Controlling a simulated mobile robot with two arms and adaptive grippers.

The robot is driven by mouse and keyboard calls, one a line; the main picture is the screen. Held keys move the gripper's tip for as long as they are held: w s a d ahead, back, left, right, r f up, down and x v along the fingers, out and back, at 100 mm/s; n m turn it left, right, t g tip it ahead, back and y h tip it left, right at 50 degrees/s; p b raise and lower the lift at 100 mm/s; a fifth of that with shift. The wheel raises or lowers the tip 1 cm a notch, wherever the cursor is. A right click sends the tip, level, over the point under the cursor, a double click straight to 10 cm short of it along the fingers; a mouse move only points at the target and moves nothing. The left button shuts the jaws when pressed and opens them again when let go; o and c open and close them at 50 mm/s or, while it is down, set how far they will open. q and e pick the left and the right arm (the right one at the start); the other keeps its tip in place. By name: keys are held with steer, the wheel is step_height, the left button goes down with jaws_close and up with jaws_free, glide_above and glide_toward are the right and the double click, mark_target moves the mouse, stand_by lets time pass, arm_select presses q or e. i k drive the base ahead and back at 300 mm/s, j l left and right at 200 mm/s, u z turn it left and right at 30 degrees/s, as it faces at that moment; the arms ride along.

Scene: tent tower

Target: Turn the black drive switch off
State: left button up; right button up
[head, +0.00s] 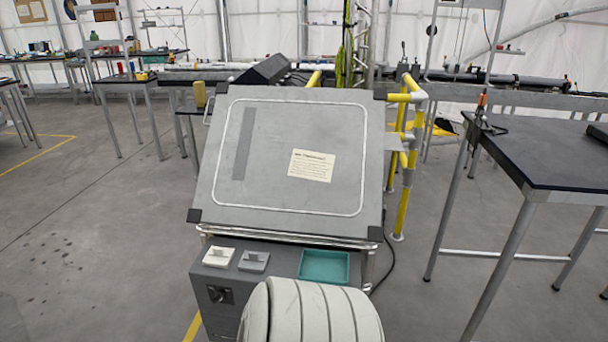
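A grey console (275,190) with a slanted top stands in the middle of the head view. On its dark front face, at the left, is a small black square fitting (219,294), which looks like the black drive switch. Its detail is too small to tell its position. On the ledge above it sit a white switch-like block (218,256) and a grey one (254,261). A white ribbed rounded form hides the lower right of the console's front. Neither of my grippers shows.
A teal tray (324,266) sits at the right of the ledge. A paper label (311,165) lies on the slanted top. Yellow railing (403,190) stands behind the console at right. A black-topped table (545,152) is at the right. The floor at left is mostly clear.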

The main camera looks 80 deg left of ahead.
mark_target(219, 295)
steer(key=u, duration=2.9)
